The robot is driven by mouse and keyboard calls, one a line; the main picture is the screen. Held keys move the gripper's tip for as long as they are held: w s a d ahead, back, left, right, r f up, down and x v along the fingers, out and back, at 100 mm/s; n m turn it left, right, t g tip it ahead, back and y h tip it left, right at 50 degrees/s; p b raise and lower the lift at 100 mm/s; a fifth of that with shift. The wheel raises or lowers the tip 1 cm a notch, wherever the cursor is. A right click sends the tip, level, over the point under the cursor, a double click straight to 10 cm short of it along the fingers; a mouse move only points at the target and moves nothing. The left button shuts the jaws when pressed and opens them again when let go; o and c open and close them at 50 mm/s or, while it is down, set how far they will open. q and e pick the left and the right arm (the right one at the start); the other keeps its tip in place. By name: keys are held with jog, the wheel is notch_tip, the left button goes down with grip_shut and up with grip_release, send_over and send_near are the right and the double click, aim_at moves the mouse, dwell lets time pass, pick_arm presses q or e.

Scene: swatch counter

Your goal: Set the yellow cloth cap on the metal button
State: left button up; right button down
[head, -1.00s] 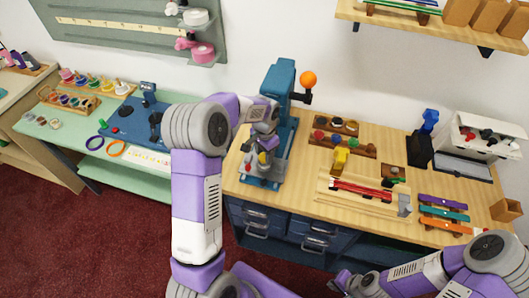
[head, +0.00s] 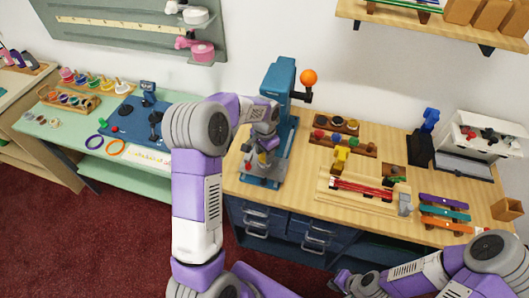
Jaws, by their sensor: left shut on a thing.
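My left gripper (head: 263,152) points down at the blue press (head: 281,95) with the orange knob. It is shut on a small yellow thing, which looks like the yellow cloth cap (head: 262,158), just above the grey base plate of the press (head: 264,181). The metal button cannot be made out; the gripper and arm cover part of that spot. Whether the cap touches anything below it is too small to tell. My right gripper (head: 340,284) is low in front of the counter, far from the press, and its fingers are unclear.
A rack of coloured pieces (head: 341,144) and a wooden tray with red strips (head: 358,188) stand right of the press. Coloured bars (head: 444,214) lie further right. A green side table (head: 64,149) is at left. Bare counter shows between press and tray.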

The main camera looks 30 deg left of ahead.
pick_arm(q)
jog(key=shift+f, duration=0.3)
jog(key=o, duration=0.8)
jog(key=shift+c, duration=0.2)
notch_tip(320, 180, up, 8)
jog(key=shift+f+p, duration=0.2)
jog(key=shift+p, duration=0.1)
